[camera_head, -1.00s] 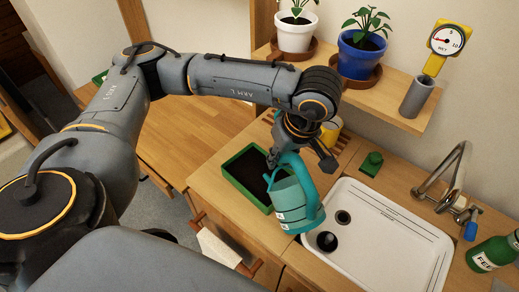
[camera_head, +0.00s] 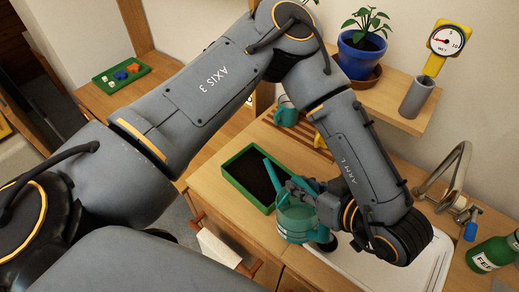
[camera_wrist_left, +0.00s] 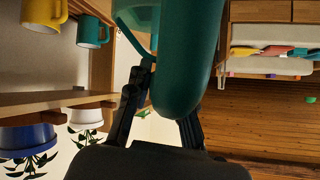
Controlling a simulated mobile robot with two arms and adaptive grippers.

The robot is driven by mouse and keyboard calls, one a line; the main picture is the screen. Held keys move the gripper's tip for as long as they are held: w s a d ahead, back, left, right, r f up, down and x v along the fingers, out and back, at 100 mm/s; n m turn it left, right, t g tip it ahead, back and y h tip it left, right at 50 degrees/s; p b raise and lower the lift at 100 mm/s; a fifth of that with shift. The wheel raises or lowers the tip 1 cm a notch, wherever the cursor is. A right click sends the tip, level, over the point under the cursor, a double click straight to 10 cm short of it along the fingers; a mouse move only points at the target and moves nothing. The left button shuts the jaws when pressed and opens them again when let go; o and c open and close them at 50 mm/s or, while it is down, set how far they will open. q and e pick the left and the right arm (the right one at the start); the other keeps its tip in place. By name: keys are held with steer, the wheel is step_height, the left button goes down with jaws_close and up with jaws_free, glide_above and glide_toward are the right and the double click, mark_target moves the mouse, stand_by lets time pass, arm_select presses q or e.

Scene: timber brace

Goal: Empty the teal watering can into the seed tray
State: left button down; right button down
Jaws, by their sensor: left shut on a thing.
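The teal watering can (camera_head: 294,222) is near the sink's left edge in the head view, looking roughly upright. Its spout (camera_head: 273,176) points up and left, the tip overlapping the seed tray's soil in the picture. The seed tray (camera_head: 233,182) is a green box of dark soil on the wooden counter, left of the can. My left gripper (camera_head: 303,190) comes from the right and is shut on the can's handle. In the left wrist view the can (camera_wrist_left: 187,60) fills the middle between my fingers (camera_wrist_left: 160,112). No water shows. My right gripper is out of view.
The white sink (camera_head: 432,262) lies right of the can, partly behind my arm. A teal mug (camera_head: 286,114) is behind the tray. A shelf above holds a blue plant pot (camera_head: 358,58) and a yellow-dial meter (camera_head: 446,42). A green bottle (camera_head: 488,255) stands far right.

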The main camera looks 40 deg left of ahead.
arm_select(q)
steer(key=shift+s+d+r+y+b, duration=0.15)
steer(key=shift+d+y+b, duration=0.1)
steer(key=shift+y+b, duration=0.3)
steer(key=shift+s+d+t+y+b, duration=0.1)
steer(key=shift+d+t+y+b, duration=0.05)
steer(key=shift+t+y+b, duration=0.15)
steer(key=shift+d, duration=0.1)
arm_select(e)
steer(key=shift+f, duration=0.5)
arm_select(q)
steer(key=shift+r, duration=0.1)
steer(key=shift+r, duration=0.2)
steer(key=shift+r+p, duration=0.85)
steer(key=shift+r, duration=0.45)
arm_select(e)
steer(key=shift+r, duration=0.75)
